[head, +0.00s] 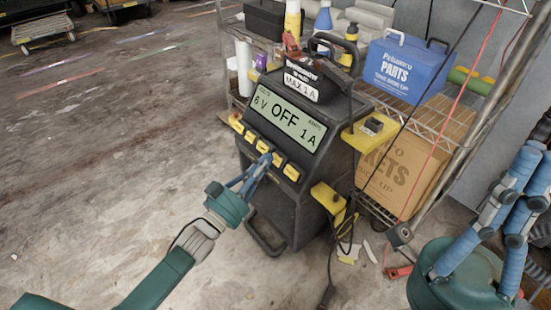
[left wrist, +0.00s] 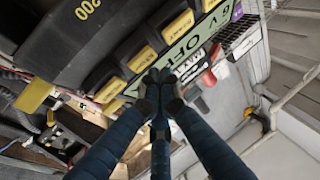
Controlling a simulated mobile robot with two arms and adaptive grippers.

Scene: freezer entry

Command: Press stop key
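A dark charger (head: 262,205) stands upright on the floor, its slanted front showing a lit display (head: 286,122) that reads 6V, OFF and 1A. A row of several yellow keys (head: 249,136) runs below the display; their labels are too small to read in the head view. My left gripper (head: 268,160) has its blue fingertips together at the right half of this row. In the left wrist view the closed fingertips (left wrist: 158,76) cover part of a yellow key (left wrist: 142,60); I cannot tell whether they touch it. My right gripper (head: 480,225) shows partly at the right edge.
A wire shelf (head: 435,122) behind holds a blue parts case (head: 405,66), bottles and a cardboard box (head: 405,172). Yellow clamps (head: 368,131) and dark cables hang at the charger's right side.

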